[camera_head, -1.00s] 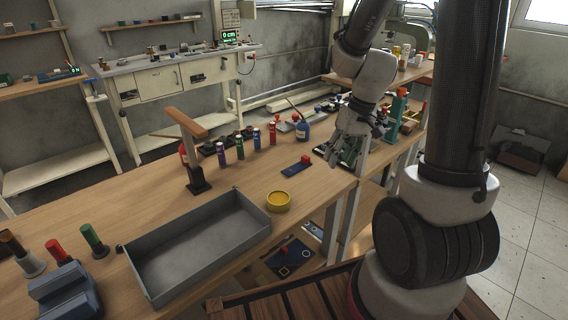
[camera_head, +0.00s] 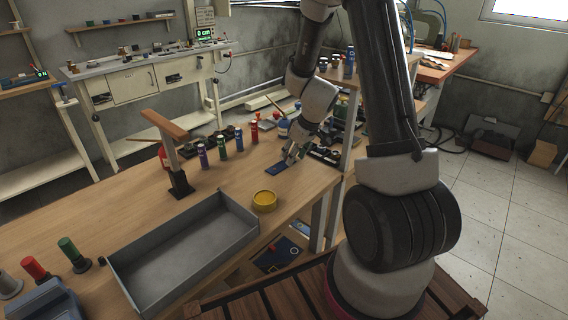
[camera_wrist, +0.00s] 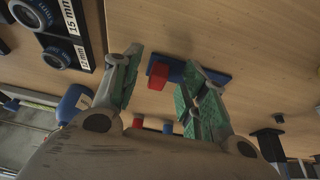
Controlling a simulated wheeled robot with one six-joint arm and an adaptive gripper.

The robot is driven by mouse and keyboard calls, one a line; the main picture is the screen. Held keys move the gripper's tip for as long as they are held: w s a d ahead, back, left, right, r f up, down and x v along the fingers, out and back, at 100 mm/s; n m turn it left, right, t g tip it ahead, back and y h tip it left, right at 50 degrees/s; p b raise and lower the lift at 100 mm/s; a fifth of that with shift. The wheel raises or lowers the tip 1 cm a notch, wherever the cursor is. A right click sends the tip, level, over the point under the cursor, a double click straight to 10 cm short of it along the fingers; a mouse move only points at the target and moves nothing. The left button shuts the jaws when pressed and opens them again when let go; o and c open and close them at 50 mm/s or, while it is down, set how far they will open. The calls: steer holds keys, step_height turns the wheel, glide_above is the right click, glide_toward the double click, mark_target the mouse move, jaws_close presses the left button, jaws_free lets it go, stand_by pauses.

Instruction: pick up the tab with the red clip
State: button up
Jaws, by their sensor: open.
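The tab is a flat dark blue strip lying on the wooden bench, seen in the head view (camera_head: 276,168) and in the wrist view (camera_wrist: 213,77). Its red clip (camera_wrist: 158,76) stands at the strip's left end in the wrist view; in the head view my gripper hides it. My gripper (camera_head: 291,157) is just above the right end of the tab in the head view. In the wrist view its two green-padded fingers (camera_wrist: 162,57) are spread apart, with the clip appearing between them. I see no contact, and the exact height is unclear.
A yellow round dish (camera_head: 264,201) and a grey tray (camera_head: 150,300) are on the near side. Several coloured cylinders and a stand with a wooden bar (camera_head: 164,125) are to the left. A blue bottle (camera_wrist: 75,102) and a dark gauge block (camera_wrist: 84,28) are close by.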

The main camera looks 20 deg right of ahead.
steer(key=shift+w+f, duration=0.1)
steer(key=shift+f, duration=0.2)
jaws_close()
steer(key=shift+r, duration=0.1)
